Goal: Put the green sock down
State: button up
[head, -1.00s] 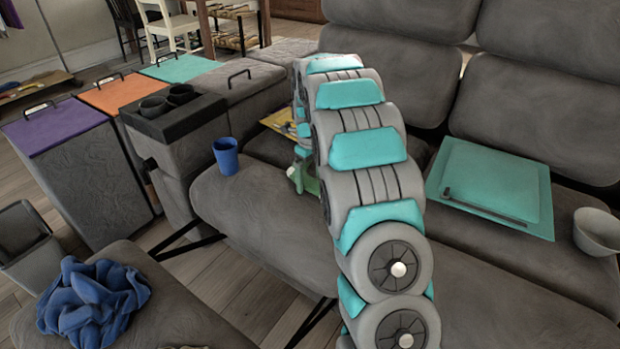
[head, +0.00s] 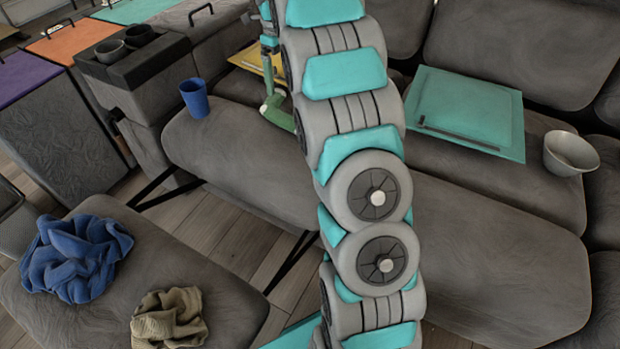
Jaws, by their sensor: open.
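A green piece (head: 279,112), which looks like the green sock, is on the grey sofa seat just left of my arm. My arm hides part of it. My gripper (head: 271,88) is small in view, pointing down at the green piece. It is open, and its fingertips are close to or touching the green piece; I cannot tell which.
A blue cup (head: 194,98) stands left on the grey seat (head: 235,150). A yellow board (head: 247,58) lies behind. A teal board (head: 465,112) and grey bowl (head: 570,153) are right. A blue cloth (head: 75,258) and khaki cloth (head: 168,318) lie on the front-left seat.

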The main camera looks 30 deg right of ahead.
jog(key=s+a+r+n, duration=0.2)
jog(key=s+a+n, duration=0.2)
jog(key=s+n, duration=0.45)
jog(key=s+a+r+n, duration=0.1)
jog(key=s+a+n, duration=0.45)
jog(key=s, duration=0.65)
jog(key=s+a+f+n+g, duration=0.1)
jog(key=s+a+f+n, duration=0.1)
jog(key=s+n, duration=0.6)
jog(key=s+a+f+n, duration=0.2)
jog(key=s+n, duration=0.6)
jog(key=s, duration=0.7)
jog(key=shift+s+f+g, duration=0.4)
jog(key=shift+f, duration=0.3)
jog(key=shift+o, duration=0.6)
jog(key=shift+s+f, duration=0.15)
jog(key=shift+s, duration=0.2)
